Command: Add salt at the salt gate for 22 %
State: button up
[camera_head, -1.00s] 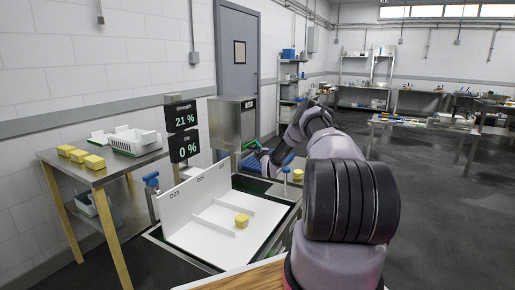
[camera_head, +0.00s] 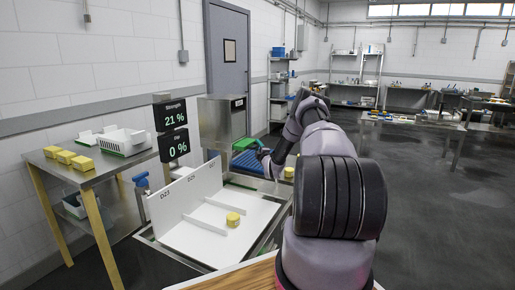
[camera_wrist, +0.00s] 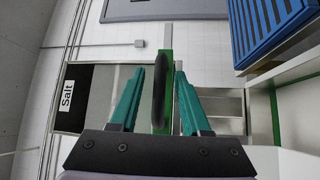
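The steel salt box (camera_head: 222,122) stands behind the basin; its "Salt" label (camera_wrist: 67,95) shows at the left of the wrist view. A green bar with a dark rounded edge (camera_wrist: 164,80) appears between my gripper's two teal fingers, with gaps on both sides. Whether it lies between them or beyond their tips is unclear. My gripper (camera_head: 261,148) is open, just right of the salt box. The Strength display (camera_head: 170,115) reads 21 %, and the Dip display (camera_head: 174,145) reads 0 %.
A white divided tray (camera_head: 190,237) holds one yellow cheese block (camera_head: 233,219). The steel side table (camera_head: 105,167) at left bears several cheese blocks and a white rack (camera_head: 125,141). A blue crate (camera_wrist: 270,30) is at upper right in the wrist view.

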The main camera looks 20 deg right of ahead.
jog(key=s+a+f, duration=0.1)
jog(key=s, duration=0.9)
jog(key=shift+s+a+f, duration=0.2)
jog(key=shift+s, duration=0.15)
